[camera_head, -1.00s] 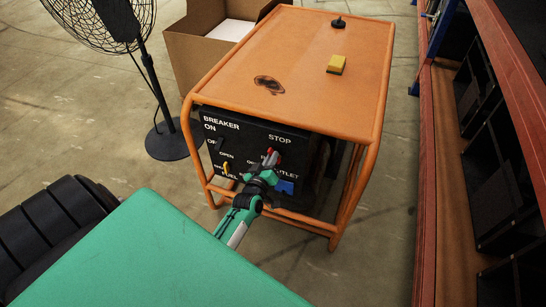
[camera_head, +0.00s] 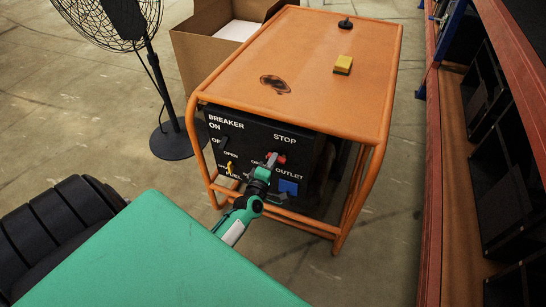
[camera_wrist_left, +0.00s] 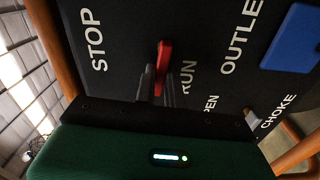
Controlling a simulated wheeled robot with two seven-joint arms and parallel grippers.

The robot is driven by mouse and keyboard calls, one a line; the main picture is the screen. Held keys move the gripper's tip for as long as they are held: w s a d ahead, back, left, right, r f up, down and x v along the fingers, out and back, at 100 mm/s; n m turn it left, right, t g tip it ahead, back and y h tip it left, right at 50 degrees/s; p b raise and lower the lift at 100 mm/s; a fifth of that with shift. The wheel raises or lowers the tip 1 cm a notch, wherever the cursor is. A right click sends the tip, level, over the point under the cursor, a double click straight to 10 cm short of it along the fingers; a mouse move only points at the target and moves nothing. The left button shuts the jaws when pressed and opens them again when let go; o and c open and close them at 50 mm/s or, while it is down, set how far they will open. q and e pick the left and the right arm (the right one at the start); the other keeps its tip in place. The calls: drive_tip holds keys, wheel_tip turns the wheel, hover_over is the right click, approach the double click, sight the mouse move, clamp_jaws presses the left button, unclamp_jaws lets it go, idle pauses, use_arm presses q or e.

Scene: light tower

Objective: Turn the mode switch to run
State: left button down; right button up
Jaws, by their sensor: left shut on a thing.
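The mode switch (camera_head: 281,158) is a red handle on the black front panel (camera_head: 247,143) of the orange-framed generator. My left gripper (camera_head: 271,160) reaches the panel from the front, below STOP. In the left wrist view the grey fingers (camera_wrist_left: 158,82) are closed on the handle, which hides part of its lower end. Which label the handle points to I cannot tell. My right gripper is not in view.
The orange frame (camera_head: 345,215) surrounds the panel. A fan (camera_head: 175,140) and cardboard box (camera_head: 195,55) stand behind. A shelf (camera_head: 440,180) lines the right.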

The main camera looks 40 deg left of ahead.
use_arm(q)
drive_tip(key=shift+f+n, duration=0.2)
drive_tip(key=shift+n, duration=0.4)
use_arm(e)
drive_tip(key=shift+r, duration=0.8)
use_arm(q)
drive_tip(key=c, duration=1.5)
unclamp_jaws()
drive_tip(key=shift+s, duration=0.1)
drive_tip(key=shift+v, duration=6.85)
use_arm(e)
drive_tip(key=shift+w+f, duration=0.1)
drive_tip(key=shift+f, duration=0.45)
use_arm(q)
drive_tip(key=shift+a, duration=0.1)
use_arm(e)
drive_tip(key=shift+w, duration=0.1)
